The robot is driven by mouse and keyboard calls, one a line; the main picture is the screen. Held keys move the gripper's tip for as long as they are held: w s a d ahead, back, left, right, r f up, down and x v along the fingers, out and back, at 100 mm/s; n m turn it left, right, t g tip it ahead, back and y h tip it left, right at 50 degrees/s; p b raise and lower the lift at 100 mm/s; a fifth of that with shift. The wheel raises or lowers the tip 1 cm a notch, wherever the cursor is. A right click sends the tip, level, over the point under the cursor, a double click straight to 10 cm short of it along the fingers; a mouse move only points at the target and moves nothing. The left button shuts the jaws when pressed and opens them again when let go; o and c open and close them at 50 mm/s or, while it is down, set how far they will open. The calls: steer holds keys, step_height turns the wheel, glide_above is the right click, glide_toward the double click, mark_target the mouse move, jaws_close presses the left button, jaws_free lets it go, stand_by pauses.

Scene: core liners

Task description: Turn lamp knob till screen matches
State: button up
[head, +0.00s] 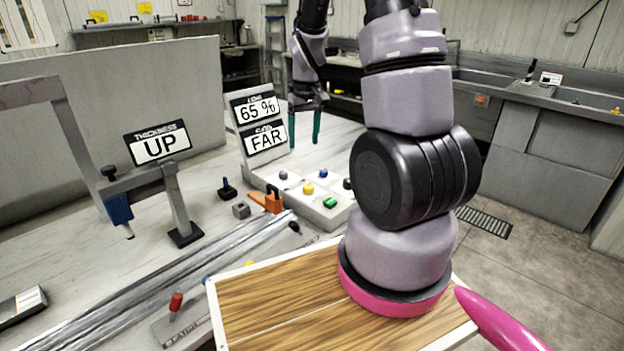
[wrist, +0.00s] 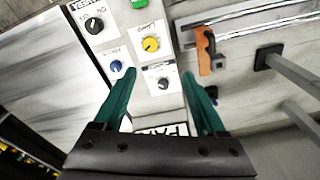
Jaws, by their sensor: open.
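A white control panel carries several knobs: black (wrist: 94,25), yellow (wrist: 151,44), blue (wrist: 116,66) and a small dark one (wrist: 163,83). Their labels are too blurred to tell which is the lamp knob. In the head view the yellow knob (head: 308,188) and blue knob (head: 323,173) show on the panel. Behind it stand a screen reading "65 %" (head: 258,109) and a screen reading "FAR" (head: 265,139). My gripper (head: 304,127) is open and empty, its green fingers pointing down above the panel. In the wrist view the small dark knob lies between the fingertips, apart from them.
A "THICKNESS" screen reading "UP" (head: 160,146) stands at left on a frame. An orange clamp (head: 267,200), metal rails (head: 220,265) and a red-handled lever (head: 175,304) are on the bench. A green button (head: 330,203) sits at the panel's near side.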

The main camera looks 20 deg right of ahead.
glide_toward(309, 186)
steer(key=shift+n+g, duration=0.4)
steer(key=f, duration=0.8)
steer(key=shift+w+a+f, duration=0.1)
steer(key=shift+w+f, duration=0.25)
steer(key=shift+f, duration=0.05)
